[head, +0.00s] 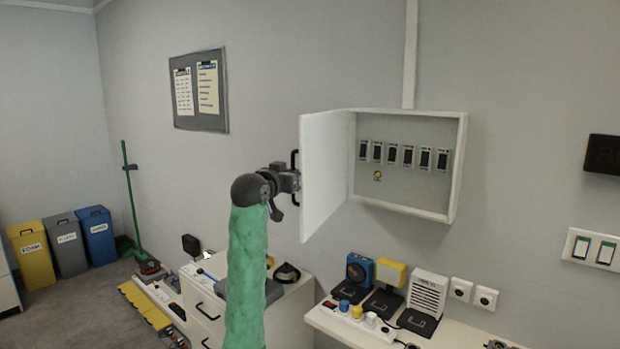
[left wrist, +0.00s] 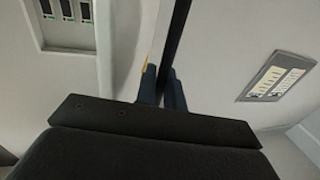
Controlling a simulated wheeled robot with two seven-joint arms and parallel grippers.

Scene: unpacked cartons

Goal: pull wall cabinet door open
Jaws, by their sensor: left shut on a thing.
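The wall cabinet (head: 462,165) is a white box on the grey wall, with several dark switches inside. Its white door (head: 326,170) stands swung well open to the left. The door has a black handle (head: 294,160) on its outer face. My left gripper (head: 292,180) is at the handle, with my green-sleeved arm coming up from below. In the left wrist view, its fingers (left wrist: 163,88) are closed around the dark handle bar (left wrist: 176,40). The cabinet's inside also shows there at the upper left. My right gripper is not in view.
Below the cabinet, a white counter (head: 345,329) holds a blue device (head: 360,270), a yellow one (head: 391,272) and a white speaker-like box (head: 427,296). A drawer unit (head: 205,308) stands behind my arm. Bins stand at the far left. The wall left of the door is clear below the notice board (head: 199,90).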

